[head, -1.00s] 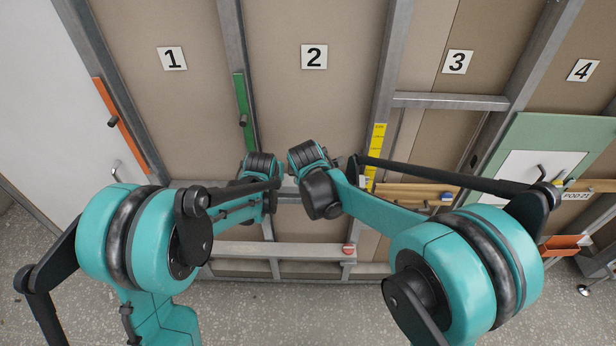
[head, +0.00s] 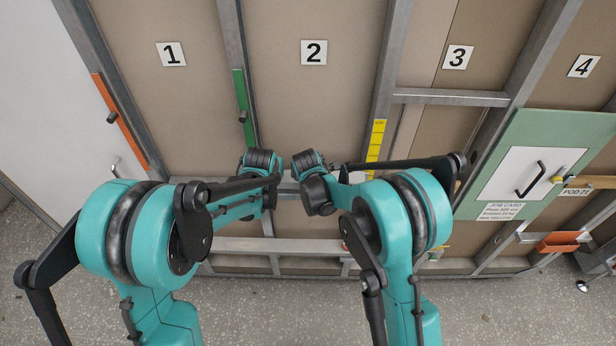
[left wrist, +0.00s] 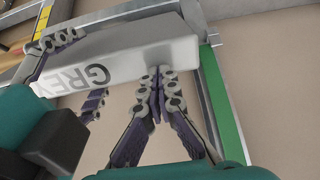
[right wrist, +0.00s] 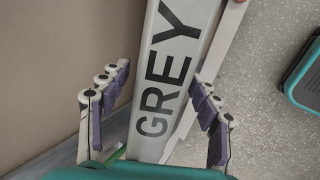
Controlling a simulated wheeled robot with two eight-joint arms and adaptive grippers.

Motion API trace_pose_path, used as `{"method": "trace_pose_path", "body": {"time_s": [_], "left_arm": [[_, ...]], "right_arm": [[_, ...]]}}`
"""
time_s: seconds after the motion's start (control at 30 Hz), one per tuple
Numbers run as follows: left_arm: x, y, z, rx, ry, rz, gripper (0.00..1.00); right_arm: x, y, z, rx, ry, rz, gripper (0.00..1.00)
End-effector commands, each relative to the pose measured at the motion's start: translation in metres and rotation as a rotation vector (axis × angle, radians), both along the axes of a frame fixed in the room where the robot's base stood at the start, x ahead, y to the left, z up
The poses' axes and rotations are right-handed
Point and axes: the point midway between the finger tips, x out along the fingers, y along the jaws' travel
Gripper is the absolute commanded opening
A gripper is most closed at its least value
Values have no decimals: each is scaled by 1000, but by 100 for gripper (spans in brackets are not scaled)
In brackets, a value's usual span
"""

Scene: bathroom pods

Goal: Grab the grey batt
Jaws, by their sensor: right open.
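The grey batt is a pale grey bar lettered GREY. In the right wrist view the batt (right wrist: 180,62) runs lengthwise between the fingers of my right gripper (right wrist: 165,82), which is open with gaps on both sides. In the left wrist view the batt (left wrist: 135,48) crosses the upper middle. My left gripper (left wrist: 160,75) has its fingertips together at the batt's lower edge; I see no part of the batt between them. My right gripper's fingers (left wrist: 75,70) show on both sides of the batt's lettered end. In the head view my wrists hide the grippers.
A metal-framed wall has panels numbered 1 to 4. A green strip (head: 244,105), an orange strip (head: 120,122) and a yellow scale (head: 376,145) are on the frame. A green-edged board (head: 515,130) with a handle and an orange bin (head: 560,240) are at right. Speckled floor is in front.

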Motion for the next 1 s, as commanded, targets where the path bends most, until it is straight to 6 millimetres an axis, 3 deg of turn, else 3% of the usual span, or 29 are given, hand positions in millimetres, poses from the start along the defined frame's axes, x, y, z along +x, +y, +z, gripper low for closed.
{"method": "trace_pose_path", "body": {"time_s": [0.4, 0.63, 1.0], "left_arm": [[0, 0, -1, 0, 2, 0, 0], [0, 0, -1, 0, 1, 0, 0], [0, 0, 12, 0, 1, 0, 0]], "right_arm": [[4, 0, -6, 0, 0, 0, 63], [4, 0, -6, 0, 1, 0, 2], [3, 0, -7, 0, 2, 0, 0]]}}
